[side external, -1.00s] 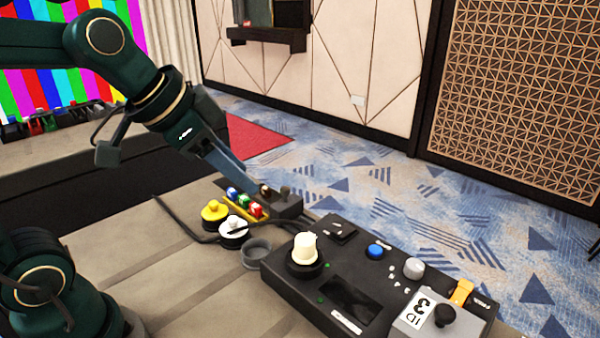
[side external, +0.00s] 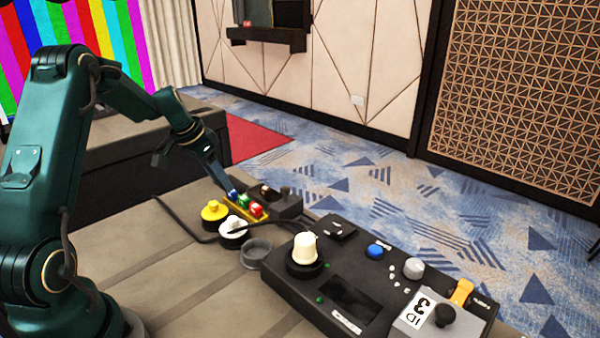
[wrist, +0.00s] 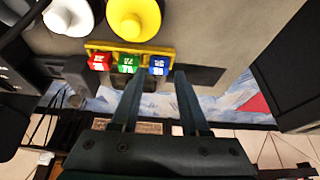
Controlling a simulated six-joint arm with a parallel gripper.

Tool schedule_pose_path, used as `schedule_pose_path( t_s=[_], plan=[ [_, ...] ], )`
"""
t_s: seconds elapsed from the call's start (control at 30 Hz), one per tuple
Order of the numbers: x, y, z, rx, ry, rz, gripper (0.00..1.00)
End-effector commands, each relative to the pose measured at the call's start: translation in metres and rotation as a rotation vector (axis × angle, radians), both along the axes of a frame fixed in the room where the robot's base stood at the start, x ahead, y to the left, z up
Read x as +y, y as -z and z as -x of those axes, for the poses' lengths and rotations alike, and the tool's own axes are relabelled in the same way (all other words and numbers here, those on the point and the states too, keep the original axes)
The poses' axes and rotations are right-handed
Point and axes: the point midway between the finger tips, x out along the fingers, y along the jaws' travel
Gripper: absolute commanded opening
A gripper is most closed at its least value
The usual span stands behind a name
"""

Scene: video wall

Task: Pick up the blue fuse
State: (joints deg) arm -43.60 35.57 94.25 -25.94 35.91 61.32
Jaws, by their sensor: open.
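The blue fuse (wrist: 159,66) sits in a yellow holder (wrist: 115,48), at the end of a row with a green fuse (wrist: 128,64) and a red fuse (wrist: 99,62). In the side external view the blue fuse (side external: 233,196) is at the far left end of the row. My gripper (wrist: 158,76) is open and empty, with its two fingers spread on either side of the blue fuse's column in the wrist view. In the side external view my gripper (side external: 226,186) is close to the blue fuse; I cannot tell whether it touches.
A yellow knob (side external: 213,210) and a white knob (side external: 233,225) stand in front of the holder. A dark cable (side external: 180,222) runs beside them on the table. A black control panel (side external: 350,290) with knobs fills the right. The table's front left is clear.

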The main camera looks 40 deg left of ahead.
Motion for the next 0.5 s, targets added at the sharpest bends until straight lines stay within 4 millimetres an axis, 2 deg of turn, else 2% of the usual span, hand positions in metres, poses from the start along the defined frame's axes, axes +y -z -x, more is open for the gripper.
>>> schedule_pose_path(
  t_s=[0.23, 0.5],
  plan=[
    [-0.001, 0.029, -0.012, 0.003, 0.003, 0.001, 0.45],
    [-0.001, 0.037, -0.016, 0.001, 0.001, -0.002, 0.45]
  ],
)
